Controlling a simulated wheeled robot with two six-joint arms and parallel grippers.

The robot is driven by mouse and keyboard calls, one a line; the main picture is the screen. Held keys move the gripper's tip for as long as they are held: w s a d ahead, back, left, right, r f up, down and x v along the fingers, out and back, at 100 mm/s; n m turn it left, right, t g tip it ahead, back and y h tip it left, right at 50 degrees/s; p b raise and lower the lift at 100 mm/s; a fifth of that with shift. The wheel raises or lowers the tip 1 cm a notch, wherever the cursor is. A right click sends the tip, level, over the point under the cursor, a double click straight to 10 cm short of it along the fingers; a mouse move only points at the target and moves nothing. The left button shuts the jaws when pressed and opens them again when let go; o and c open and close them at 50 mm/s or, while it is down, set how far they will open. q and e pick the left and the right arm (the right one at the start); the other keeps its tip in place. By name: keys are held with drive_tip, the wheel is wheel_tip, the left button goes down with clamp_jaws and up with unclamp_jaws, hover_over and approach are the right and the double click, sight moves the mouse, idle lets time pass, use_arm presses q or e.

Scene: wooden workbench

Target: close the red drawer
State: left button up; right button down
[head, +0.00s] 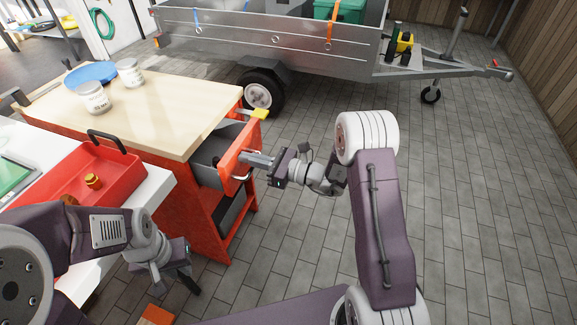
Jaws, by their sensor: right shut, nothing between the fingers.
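The red drawer (240,148) stands pulled out of the right end of the red workbench (190,185). Its grey inside shows, and a small handle is on its front. My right gripper (246,158) is shut and empty, with its fingertips at the drawer's front panel near the handle. I cannot tell whether they touch it. My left gripper (190,284) hangs low in front of the workbench, away from the drawer. Its fingers are too unclear to tell whether they are open.
Two white jars (93,97) and a blue disc (90,74) are on the wooden top. A red tray (100,180) lies on the white table at the left. A metal trailer (270,40) stands behind. The tiled floor at the right is clear.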

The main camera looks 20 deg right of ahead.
drive_tip(key=x, duration=0.9)
drive_tip(key=shift+w+a, duration=0.25)
drive_tip(key=shift+a, duration=0.05)
use_arm(q)
drive_tip(key=shift+s+d+f, duration=0.1)
drive_tip(key=shift+f, duration=0.05)
use_arm(e)
drive_tip(key=shift+r, duration=0.1)
drive_tip(key=shift+w+a+r, duration=0.1)
drive_tip(key=shift+r, duration=0.05)
